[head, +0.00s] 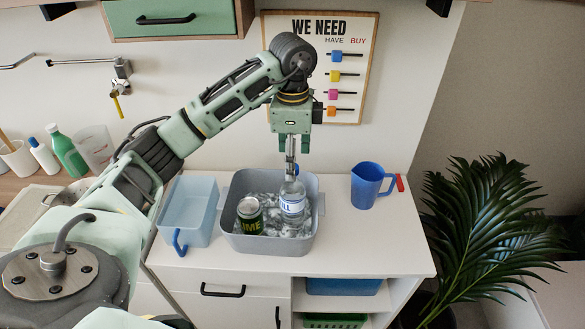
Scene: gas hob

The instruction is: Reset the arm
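My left arm comes in from the left and arches over the white counter. Its gripper (290,160) points straight down over a clear bottle (292,204) with a white and blue label. The narrow grey lower end of the gripper reaches the bottle's cap; I cannot tell whether it touches or holds it. The bottle stands upright in a grey tub (265,243) of ice, next to a silver and dark can (249,213). My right gripper is not in view.
A light-blue container (190,212) stands left of the tub. A blue jug (368,185) with a red-tipped handle stands to the right. A "WE NEED" board (318,66) hangs behind the arm. A green bottle (67,154) is far left; a plant (490,225) is right.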

